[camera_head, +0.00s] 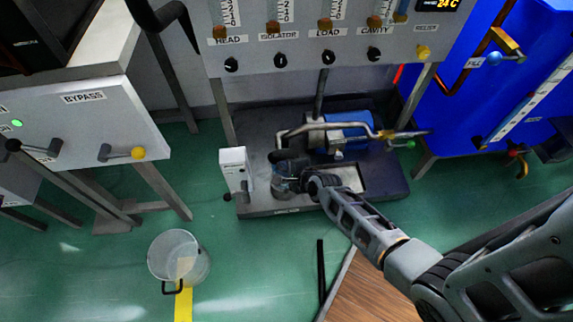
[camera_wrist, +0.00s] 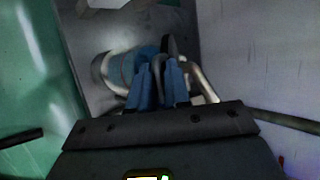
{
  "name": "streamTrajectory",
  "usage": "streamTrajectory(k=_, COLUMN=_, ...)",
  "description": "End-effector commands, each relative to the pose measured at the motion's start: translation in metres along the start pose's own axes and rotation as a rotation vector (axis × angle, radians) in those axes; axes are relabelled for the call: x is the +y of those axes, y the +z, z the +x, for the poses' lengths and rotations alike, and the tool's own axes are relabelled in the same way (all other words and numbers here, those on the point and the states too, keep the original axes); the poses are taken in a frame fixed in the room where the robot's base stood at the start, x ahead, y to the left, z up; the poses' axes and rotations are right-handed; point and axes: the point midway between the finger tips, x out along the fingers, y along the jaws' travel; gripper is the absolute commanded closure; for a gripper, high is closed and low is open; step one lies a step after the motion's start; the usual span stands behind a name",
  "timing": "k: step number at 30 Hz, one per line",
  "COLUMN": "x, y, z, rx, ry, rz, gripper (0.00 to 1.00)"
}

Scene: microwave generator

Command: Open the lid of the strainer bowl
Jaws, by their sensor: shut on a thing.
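The strainer bowl (camera_head: 284,186) stands on the dark pump base, at the left end of the bent metal pipe. It looks like a small, clear bluish vessel. My gripper (camera_head: 289,170) is right over it and hides most of its top and lid. In the wrist view, the two fingers of my gripper (camera_wrist: 161,85) are close together around a thin, upright grey loop (camera_wrist: 158,66), which looks like the lid's handle. I cannot tell whether the lid is raised or seated.
A blue pump motor (camera_head: 350,130) with metal pipes lies just behind and right of my gripper. A white box (camera_head: 235,170) stands close to the left. A clear bucket (camera_head: 172,250) sits on the open green floor. A panel with gauges (camera_head: 300,62) is above.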

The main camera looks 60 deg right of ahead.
Motion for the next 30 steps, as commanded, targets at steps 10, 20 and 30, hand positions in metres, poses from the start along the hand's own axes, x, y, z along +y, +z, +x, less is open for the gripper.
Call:
streamTrajectory(k=10, x=-0.04, y=0.003, z=-0.006, rx=0.0, ry=0.23, rz=0.09, gripper=1.0)
streamTrajectory(k=20, x=-0.077, y=-0.001, z=0.005, rx=-0.001, ry=0.483, rz=0.197, gripper=1.0)
streamTrajectory(k=30, x=-0.1, y=-0.008, z=0.021, rx=-0.001, ry=0.688, rz=0.279, gripper=1.0)
